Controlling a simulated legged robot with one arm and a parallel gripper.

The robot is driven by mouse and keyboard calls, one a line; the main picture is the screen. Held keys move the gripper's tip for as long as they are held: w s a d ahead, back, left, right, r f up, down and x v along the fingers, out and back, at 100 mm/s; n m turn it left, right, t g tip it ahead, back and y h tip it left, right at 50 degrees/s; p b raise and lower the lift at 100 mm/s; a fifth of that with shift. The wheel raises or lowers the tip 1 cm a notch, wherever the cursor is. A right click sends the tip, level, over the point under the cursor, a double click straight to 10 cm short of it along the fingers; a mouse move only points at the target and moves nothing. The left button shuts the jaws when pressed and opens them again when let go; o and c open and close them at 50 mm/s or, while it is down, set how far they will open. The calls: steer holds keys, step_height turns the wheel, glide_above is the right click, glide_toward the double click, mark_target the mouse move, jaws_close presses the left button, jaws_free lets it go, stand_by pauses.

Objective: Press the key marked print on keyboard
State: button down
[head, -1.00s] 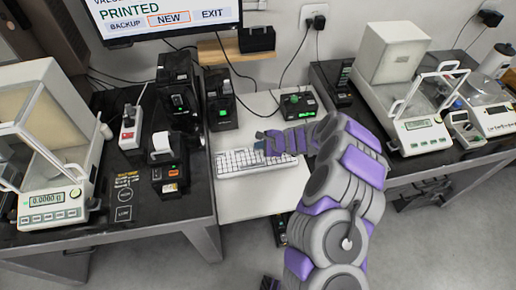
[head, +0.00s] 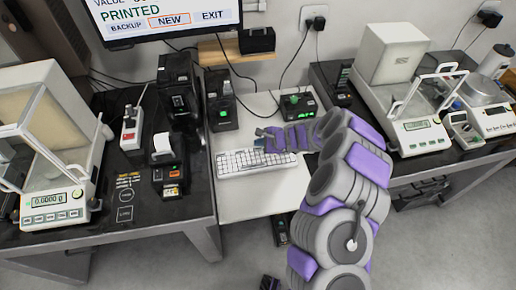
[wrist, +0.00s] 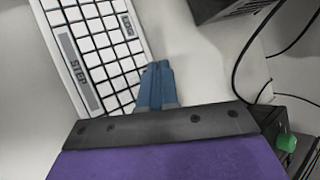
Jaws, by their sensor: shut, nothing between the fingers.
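The white keyboard (head: 240,163) lies on the light middle table. In the wrist view the keyboard (wrist: 85,30) fills the upper left; most keys look blank. One long grey key (wrist: 80,76) seems to read STEP and a smaller grey key (wrist: 127,25) carries a short label, perhaps LOG. I cannot make out a key marked print.
The monitor (head: 165,18) shows PRINTED, with NEW outlined between BACKUP and EXIT. A small black device with a green display (head: 298,105) stands behind my gripper. A label printer (head: 170,175) and balances (head: 55,185) flank the keyboard. The table front is clear.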

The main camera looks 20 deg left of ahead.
steer(key=shift+r+p, duration=1.1)
steer(key=shift+r, duration=1.1)
step_height(320, 180, up, 16)
steer(key=n+g+y, duration=0.1)
steer(key=n+g, duration=0.1)
steer(key=n, duration=0.3)
glide_above(259, 151)
steer(key=s, duration=0.8)
steer(key=s+d+r+n+g, duration=0.2)
steer(key=s+d+r+n, duration=0.35)
steer(key=s+r, duration=0.3)
steer(key=s+d+n+h, duration=0.1)
steer(key=s+d+h, duration=0.4)
steer(key=s+d, duration=0.7)
steer(key=s+d+r+n+h, duration=0.1)
steer(key=s+d+h, duration=0.3)
steer(key=s+d, duration=0.9)
steer(key=d, duration=0.5)
steer(key=shift+s+d+r+h, duration=0.15)
steer(key=shift+h, duration=0.25)
